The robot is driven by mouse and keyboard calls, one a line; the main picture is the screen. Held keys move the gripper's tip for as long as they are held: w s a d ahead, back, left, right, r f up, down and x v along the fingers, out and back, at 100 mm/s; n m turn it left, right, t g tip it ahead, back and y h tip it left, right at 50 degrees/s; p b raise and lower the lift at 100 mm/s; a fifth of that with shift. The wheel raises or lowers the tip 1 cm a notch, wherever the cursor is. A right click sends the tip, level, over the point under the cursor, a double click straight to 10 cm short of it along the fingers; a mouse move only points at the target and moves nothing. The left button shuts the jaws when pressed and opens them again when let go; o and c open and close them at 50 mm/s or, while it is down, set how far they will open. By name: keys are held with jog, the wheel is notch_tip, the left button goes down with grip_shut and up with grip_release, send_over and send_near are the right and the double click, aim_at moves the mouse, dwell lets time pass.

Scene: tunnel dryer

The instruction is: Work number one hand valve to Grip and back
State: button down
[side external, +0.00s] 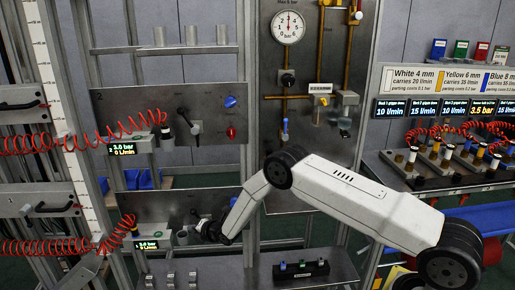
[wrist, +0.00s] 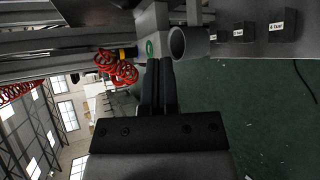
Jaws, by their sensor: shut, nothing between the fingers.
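The lower station panel (side external: 158,208) is at the left-centre of the side external view. A small dark part, perhaps its hand valve (side external: 195,212), shows just above my gripper, but my gripper covers part of that area and the lever's position is unclear. My gripper (side external: 205,230) is close in front of this panel; I cannot tell whether it touches anything. In the wrist view my gripper (wrist: 158,66) has its dark fingers together, with nothing between them. Their tips are close to a grey block with a green round mark (wrist: 149,48) and an open grey cylinder (wrist: 186,43).
The upper panel, marked 2, has a black-levered hand valve (side external: 190,122), a blue knob (side external: 230,101) and a red knob (side external: 231,132). Red coiled hoses (side external: 75,246) hang at left. A shelf (side external: 330,268) below holds small blocks. A pressure gauge (side external: 288,27) is above.

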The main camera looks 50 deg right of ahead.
jog(key=shift+w+d+r, duration=0.1)
jog(key=shift+w+d, duration=1.35)
jog(key=shift+d, duration=0.2)
jog(key=shift+s+d+r, duration=0.3)
jog(key=shift+s+d, duration=0.1)
jog(key=shift+d, duration=0.1)
dwell(0.5)
jog(key=shift+s+d+r, duration=0.1)
jog(key=shift+s+d, duration=0.4)
jog(key=shift+d, duration=0.05)
jog(key=shift+s+d, duration=0.15)
dwell(0.6)
